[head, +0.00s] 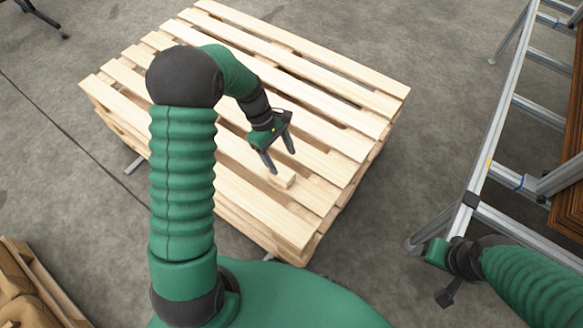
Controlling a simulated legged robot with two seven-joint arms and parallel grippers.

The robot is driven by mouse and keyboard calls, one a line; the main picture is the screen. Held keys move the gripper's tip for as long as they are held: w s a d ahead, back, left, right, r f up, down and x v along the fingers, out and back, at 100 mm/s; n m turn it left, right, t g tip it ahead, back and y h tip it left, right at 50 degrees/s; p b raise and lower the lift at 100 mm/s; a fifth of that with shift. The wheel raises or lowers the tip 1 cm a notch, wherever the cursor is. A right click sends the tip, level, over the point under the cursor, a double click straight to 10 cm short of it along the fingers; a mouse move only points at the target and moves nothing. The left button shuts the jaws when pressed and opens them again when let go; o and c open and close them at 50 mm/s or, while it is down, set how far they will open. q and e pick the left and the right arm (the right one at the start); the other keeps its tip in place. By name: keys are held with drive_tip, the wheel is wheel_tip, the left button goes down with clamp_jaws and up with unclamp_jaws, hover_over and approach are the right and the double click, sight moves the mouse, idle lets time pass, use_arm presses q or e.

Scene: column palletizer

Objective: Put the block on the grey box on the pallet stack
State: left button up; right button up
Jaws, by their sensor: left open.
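The pallet stack (322,88) of pale wooden slats fills the middle of the head view. A small pale wooden block (286,182) lies on its top near the front edge, close in colour to the slats. My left gripper (281,163) points down just above and behind the block. Its two dark fingers are apart with nothing between them, and whether a fingertip touches the block is unclear. My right gripper (446,282) is at the lower right, away from the pallet and seen edge-on, so its jaw state is unclear. I see no grey box.
A metal conveyor-like frame with rails (500,130) stands along the right side, close to my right arm. Part of another wooden pallet with brown items (25,285) shows at the lower left. Grey concrete floor (440,40) is clear between the pallet stack and the frame.

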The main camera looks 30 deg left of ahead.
use_arm(q)
drive_tip(key=s+d+r+m+t+y, duration=0.1)
drive_tip(key=s+d+r+m+y, duration=0.1)
drive_tip(key=s+m, duration=0.4)
drive_tip(key=s+d+r+m+t+y, duration=0.2)
drive_tip(key=s+d+r+m, duration=0.2)
drive_tip(key=m, duration=0.6)
drive_tip(key=shift+s+d+r+y, duration=0.15)
drive_tip(key=shift+s+r+y, duration=0.15)
drive_tip(key=shift+s+r, duration=0.7)
drive_tip(key=shift+s+f, duration=0.15)
